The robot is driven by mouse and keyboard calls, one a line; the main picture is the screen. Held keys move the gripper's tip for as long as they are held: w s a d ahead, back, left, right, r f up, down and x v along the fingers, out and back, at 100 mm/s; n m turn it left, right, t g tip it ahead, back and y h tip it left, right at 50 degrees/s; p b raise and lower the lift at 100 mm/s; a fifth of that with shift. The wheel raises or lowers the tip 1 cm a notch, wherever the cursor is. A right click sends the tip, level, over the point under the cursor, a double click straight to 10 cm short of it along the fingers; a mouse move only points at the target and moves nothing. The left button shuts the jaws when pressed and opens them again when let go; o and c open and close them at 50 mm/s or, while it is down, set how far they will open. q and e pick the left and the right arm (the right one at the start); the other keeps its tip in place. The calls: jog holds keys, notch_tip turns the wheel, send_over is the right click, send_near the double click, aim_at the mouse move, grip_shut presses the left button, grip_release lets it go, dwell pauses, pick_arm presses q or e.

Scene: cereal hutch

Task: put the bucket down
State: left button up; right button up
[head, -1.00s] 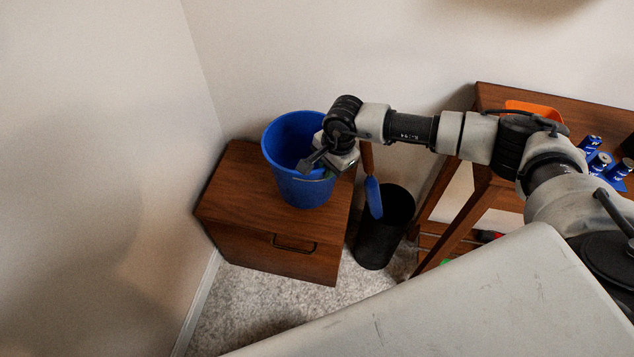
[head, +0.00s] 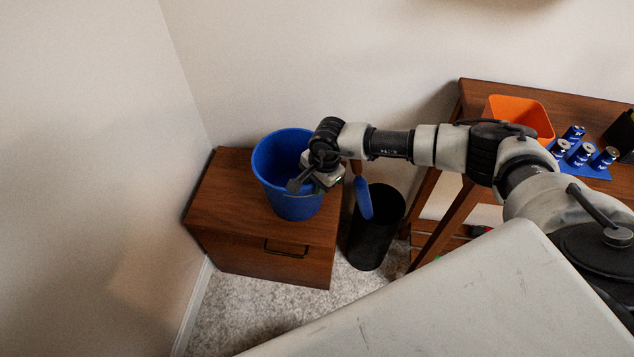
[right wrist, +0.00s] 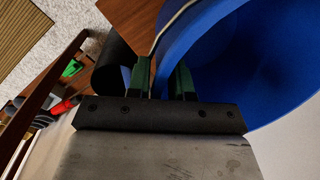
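The blue bucket (head: 292,203) is upright over the top of a brown wooden cabinet (head: 215,205) in the corner. I cannot tell whether its base touches the top or hangs just above it. My right gripper (head: 305,180) is at the bucket's right rim. In the right wrist view, its two green-edged fingers (right wrist: 161,80) straddle the rim of the bucket (right wrist: 240,60), with the thin light wire handle beside them. The fingers stand only a little apart and look closed on the rim. My left gripper is not in view.
A black bin (head: 375,235) stands on the carpet right of the cabinet, with a blue-bladed tool (head: 363,198) over it. A wooden table (head: 475,97) at right bears an orange container (head: 520,112) and several blue cans (head: 583,153). Walls close in behind and left.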

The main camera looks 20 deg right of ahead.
jog(key=shift+o, duration=0.8)
jog(key=shift+r, duration=0.1)
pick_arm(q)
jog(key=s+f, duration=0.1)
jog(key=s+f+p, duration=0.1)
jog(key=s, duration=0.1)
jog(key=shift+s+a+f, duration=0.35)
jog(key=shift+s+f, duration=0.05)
pick_arm(e)
notch_tip(320, 180, up, 12)
jog(key=s+d, duration=0.1)
jog(key=shift+d, duration=0.25)
